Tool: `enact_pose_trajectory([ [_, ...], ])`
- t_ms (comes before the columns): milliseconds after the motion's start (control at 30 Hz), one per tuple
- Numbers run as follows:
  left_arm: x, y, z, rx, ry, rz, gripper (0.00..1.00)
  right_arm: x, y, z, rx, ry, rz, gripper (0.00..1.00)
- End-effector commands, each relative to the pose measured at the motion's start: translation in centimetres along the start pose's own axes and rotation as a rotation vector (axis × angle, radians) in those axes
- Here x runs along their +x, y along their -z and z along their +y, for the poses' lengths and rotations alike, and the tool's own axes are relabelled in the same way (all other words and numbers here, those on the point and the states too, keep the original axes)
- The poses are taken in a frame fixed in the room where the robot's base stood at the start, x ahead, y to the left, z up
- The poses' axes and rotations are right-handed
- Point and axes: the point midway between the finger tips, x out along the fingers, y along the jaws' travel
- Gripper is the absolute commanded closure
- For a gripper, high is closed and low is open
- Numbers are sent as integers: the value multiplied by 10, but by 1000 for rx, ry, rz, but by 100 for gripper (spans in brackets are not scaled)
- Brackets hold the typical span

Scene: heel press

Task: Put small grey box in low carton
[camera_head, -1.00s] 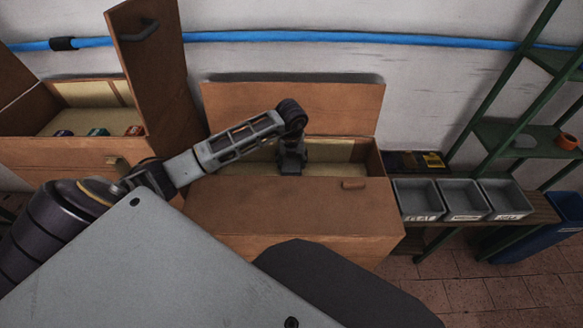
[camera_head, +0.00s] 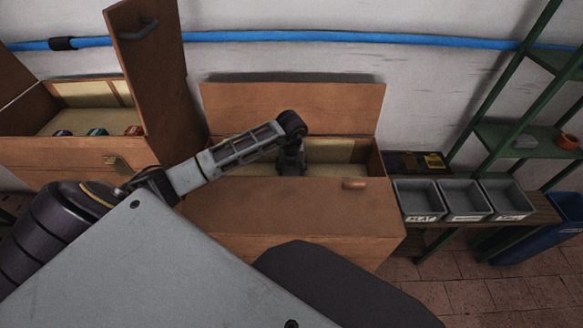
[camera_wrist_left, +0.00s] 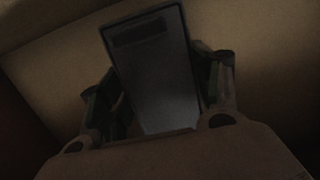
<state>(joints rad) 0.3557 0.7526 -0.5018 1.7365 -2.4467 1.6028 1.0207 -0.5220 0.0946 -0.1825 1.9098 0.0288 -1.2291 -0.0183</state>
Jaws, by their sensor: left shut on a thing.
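My left gripper (camera_head: 290,168) reaches down into the open middle brown wooden chest (camera_head: 290,215); its fingertips are hidden in the head view. In the dark left wrist view my left gripper (camera_wrist_left: 160,97) is shut on the small grey box (camera_wrist_left: 158,75), which stands tilted between its fingers, with a dark patch near its top end. Pale tan surfaces lie around the box in that view. I cannot pick out the low carton for certain in either view. My right gripper is not in view.
The chest's raised lid (camera_head: 300,105) stands behind the arm. A second open chest (camera_head: 65,155) at left holds several small coloured items. Grey bins (camera_head: 465,200) stand on a bench at right, beside a green shelf rack (camera_head: 505,140) and a blue bin (camera_head: 565,228).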

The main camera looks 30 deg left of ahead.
Motion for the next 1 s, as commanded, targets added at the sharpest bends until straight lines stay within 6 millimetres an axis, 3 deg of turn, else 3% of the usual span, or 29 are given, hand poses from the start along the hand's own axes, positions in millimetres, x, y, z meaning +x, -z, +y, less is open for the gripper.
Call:
enact_pose_trajectory([
  [333, 4, 0, 0, 0, 0, 0, 75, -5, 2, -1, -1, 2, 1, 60],
  [367, 4, 1, 0, 0, 0, 0, 33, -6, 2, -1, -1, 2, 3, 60],
  [500, 4, 1, 0, 0, 0, 0, 15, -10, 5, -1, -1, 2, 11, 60],
  [1000, 2, 0, 0, 0, 0, 0, 15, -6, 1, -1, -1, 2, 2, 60],
])
